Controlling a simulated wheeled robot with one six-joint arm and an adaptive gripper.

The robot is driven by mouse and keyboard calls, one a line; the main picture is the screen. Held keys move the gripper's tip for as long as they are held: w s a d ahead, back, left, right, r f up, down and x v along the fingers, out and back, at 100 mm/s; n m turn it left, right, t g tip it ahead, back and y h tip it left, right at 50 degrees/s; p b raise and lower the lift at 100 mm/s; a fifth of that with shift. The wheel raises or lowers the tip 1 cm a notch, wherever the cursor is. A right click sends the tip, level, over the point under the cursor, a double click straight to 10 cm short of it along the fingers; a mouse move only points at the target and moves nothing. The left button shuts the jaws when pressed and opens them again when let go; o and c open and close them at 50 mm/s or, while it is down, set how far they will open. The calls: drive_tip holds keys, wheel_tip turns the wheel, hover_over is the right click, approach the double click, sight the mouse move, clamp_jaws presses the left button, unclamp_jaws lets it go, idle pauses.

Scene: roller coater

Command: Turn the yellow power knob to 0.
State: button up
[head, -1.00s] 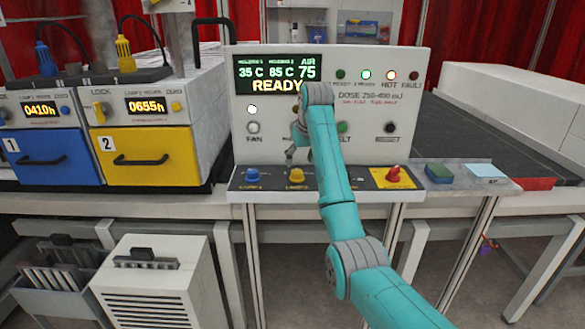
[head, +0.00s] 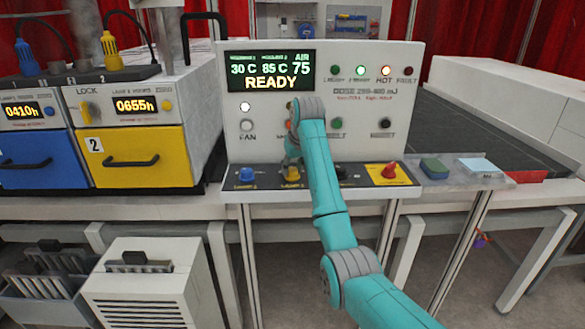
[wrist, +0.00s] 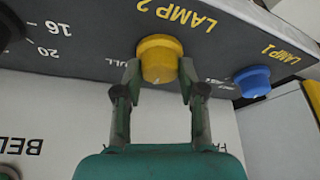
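The yellow knob (head: 291,173) sits on the sloped front strip of the control panel (head: 410,120). In the wrist view the yellow knob (wrist: 159,58) is labelled LAMP 2. My gripper (wrist: 159,72) is open, with one finger on each side of the knob, close to its sides. I cannot tell whether the fingertips touch it. In the head view my gripper (head: 292,158) is above and at the knob, partly hidden by my arm. The knob's pointer and its scale marks are not readable.
A blue LAMP 1 knob (head: 246,175) is left of the yellow one and a red knob (head: 389,170) stands on a yellow plate to the right. A black knob (wrist: 8,28) shows in the wrist view. The display (head: 268,71) reads READY. A yellow drawer (head: 143,157) is at left.

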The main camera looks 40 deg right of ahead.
drive_tip(key=shift+n, duration=0.3)
drive_tip(key=n+y, duration=0.1)
drive_tip(key=n, duration=0.2)
drive_tip(key=shift+d+y, duration=0.1)
drive_tip(key=shift+y, duration=0.2)
drive_tip(key=n+y, duration=0.1)
drive_tip(key=n, duration=0.4)
drive_tip(key=shift+g+y, duration=0.3)
drive_tip(key=shift+y, duration=0.1)
drive_tip(key=shift+n, duration=0.3)
drive_tip(key=o, duration=1.1)
drive_tip(key=shift+o, duration=0.2)
